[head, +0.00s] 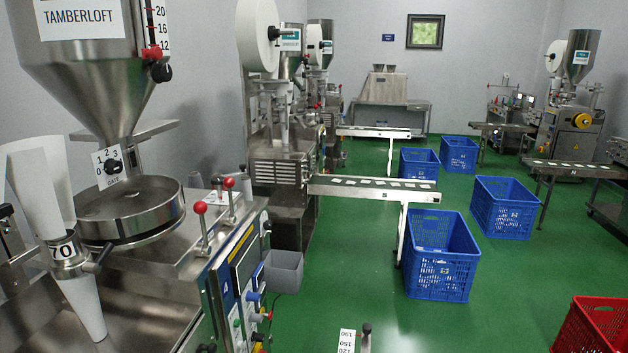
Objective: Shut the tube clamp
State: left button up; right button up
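A steel collar marked 70 (67,254) sits around the tube at the lower left, with a dark handle (99,259) sticking out on its right side. I take this to be the tube clamp; whether it is open or shut is hard to tell. White film (38,185) rises above the collar, and a pale tapering tube (84,305) hangs below it. The round steel dosing pan (128,207) is just to the right, under the TAMBERLOFT hopper (90,70). Neither of my grippers is in view.
Two red-knobbed levers (201,209) stand on the machine top, beside a control panel (240,275). Blue crates (438,285) and a red crate (588,330) stand on the green floor, which has open room in the middle.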

aim_at(96, 268)
jog(key=u, duration=1.3)
